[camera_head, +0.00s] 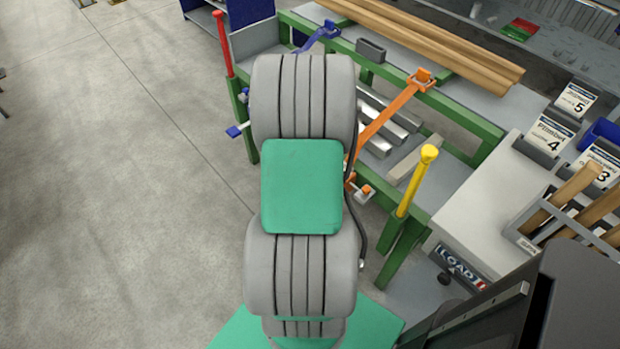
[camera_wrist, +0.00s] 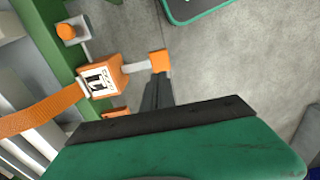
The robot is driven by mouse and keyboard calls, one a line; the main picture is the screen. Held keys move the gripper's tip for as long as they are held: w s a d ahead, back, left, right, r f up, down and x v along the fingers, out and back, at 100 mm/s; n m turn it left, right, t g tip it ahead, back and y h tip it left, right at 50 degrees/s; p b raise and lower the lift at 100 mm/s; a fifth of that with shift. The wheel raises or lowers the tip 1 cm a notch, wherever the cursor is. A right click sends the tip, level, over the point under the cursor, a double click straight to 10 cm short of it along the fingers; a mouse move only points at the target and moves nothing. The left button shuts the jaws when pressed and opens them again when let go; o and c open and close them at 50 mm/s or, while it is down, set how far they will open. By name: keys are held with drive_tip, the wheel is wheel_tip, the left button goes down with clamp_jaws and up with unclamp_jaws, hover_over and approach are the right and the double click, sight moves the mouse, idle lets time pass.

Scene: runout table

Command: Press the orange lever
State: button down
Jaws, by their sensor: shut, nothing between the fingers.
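The orange lever (camera_head: 385,125) slants down from an orange knob by the green table rail; my arm hides its lower left end. In the wrist view its orange bar (camera_wrist: 38,112) runs to an orange hub (camera_wrist: 117,72) with a black-and-white label. A pale rod joins the hub to an orange end block (camera_wrist: 161,62). My gripper (camera_wrist: 157,84) is shut and empty, its dark fingers just below this block in the picture. I cannot tell if they touch it. My arm hides the gripper in the head view.
A red lever (camera_head: 222,42), a blue lever (camera_head: 320,36) and a yellow lever (camera_head: 414,182) stand along the green frame. Long wooden beams (camera_head: 430,45) lie on the table. Numbered bins (camera_head: 545,148) stand at right. The floor at left (camera_head: 110,200) is clear.

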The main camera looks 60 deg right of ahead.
wheel_tip(320, 180, down, 10)
drive_tip(key=shift+r, duration=0.1)
idle(0.4)
